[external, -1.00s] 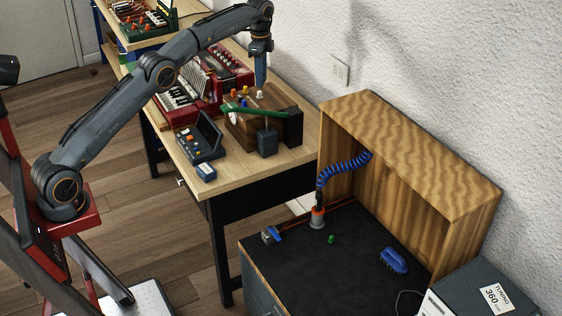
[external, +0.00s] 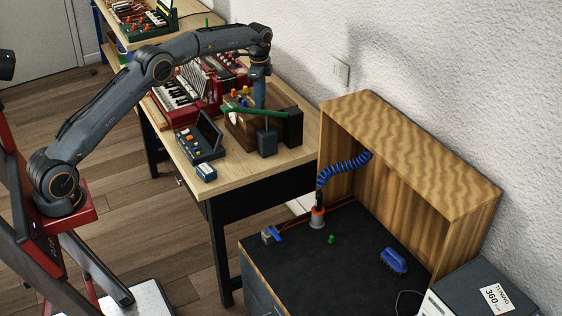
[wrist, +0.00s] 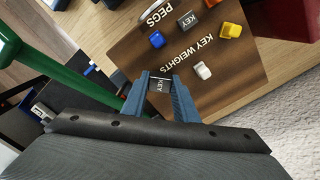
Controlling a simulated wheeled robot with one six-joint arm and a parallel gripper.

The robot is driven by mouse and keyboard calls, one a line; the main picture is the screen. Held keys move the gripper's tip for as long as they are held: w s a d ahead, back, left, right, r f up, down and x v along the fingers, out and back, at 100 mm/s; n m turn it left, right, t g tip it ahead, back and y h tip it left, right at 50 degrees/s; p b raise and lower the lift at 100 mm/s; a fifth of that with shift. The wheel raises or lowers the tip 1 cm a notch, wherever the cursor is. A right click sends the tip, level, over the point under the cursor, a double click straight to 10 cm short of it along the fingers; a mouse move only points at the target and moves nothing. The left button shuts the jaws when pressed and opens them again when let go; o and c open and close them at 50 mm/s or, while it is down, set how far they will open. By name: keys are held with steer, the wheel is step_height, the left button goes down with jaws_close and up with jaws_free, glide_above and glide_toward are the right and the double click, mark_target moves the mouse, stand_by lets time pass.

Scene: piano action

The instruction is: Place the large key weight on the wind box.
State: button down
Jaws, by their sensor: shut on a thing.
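My gripper (wrist: 160,84) is shut on a small dark weight (wrist: 159,85) marked KEY, which I take as the large key weight. It is over or at the near edge of the brown wooden rack (wrist: 125,55) lettered PEGS and KEY WEIGHTS; I cannot tell if the weight still touches it. In the external view my gripper (external: 260,103) is low behind the green bar, and the weight is hidden. The same rack (external: 233,128) stands on the wooden table. No thing is labelled as the wind box, so I cannot tell which it is.
The rack top holds another dark KEY piece (wrist: 188,21) and yellow, blue, orange and white pieces. A dark cube (external: 266,143), black block (external: 292,127), open case (external: 202,140) and red accordion (external: 190,92) crowd the table.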

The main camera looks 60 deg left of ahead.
steer(key=shift+f, duration=0.1)
steer(key=c, duration=1.4)
jaws_free()
step_height(320, 180, up, 12)
steer(key=b, duration=0.1)
steer(key=shift+b, duration=0.35)
